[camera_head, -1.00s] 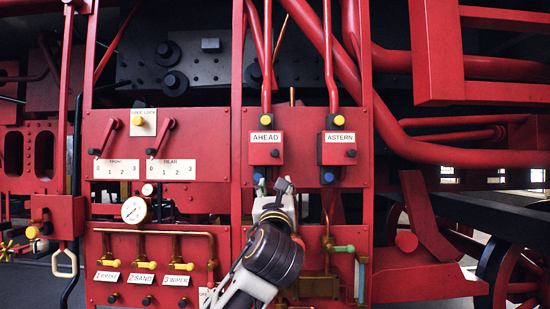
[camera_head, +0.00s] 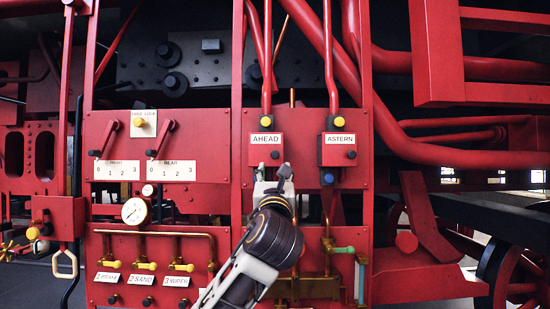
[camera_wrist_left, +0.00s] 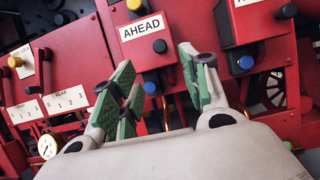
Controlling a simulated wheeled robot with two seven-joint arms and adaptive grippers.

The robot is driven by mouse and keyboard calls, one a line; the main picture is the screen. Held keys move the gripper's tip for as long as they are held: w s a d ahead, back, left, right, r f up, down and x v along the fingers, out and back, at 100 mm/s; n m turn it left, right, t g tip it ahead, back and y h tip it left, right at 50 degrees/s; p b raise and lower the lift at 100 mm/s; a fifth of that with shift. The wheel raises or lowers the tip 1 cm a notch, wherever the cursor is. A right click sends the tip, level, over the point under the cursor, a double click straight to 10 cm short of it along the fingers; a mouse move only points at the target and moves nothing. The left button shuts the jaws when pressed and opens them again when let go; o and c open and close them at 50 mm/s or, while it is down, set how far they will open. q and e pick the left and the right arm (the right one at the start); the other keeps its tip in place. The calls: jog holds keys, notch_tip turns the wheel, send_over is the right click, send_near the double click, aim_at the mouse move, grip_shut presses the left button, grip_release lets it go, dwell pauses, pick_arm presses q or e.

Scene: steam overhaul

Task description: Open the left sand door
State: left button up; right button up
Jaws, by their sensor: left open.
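A red box labelled AHEAD (camera_head: 265,150) is on the red panel, left of a matching box labelled ASTERN (camera_head: 338,150). Neither is labelled as a sand door. The AHEAD box also shows in the left wrist view (camera_wrist_left: 140,53), with a black knob (camera_wrist_left: 160,46) on its face and a blue knob (camera_wrist_left: 151,88) below. Its front looks closed. My left gripper (camera_head: 274,178) is open and empty, just below the AHEAD box. In the wrist view its green-padded fingers (camera_wrist_left: 160,85) stand either side of the box's lower part; contact cannot be told.
A plate with FRONT and REAR levers (camera_head: 162,150) is to the left. Below are a gauge (camera_head: 134,211) and brass valves labelled BRAKE, SAND (camera_head: 145,279) and WIPER. Red pipes (camera_head: 330,55) run above. A brass pipe with a green handle (camera_head: 342,249) is at the lower right.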

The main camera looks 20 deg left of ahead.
aim_at(275, 156)
pick_arm(q)
jog(key=shift+p+x, duration=1.6)
jog(key=shift+x, duration=4.35)
grip_shut()
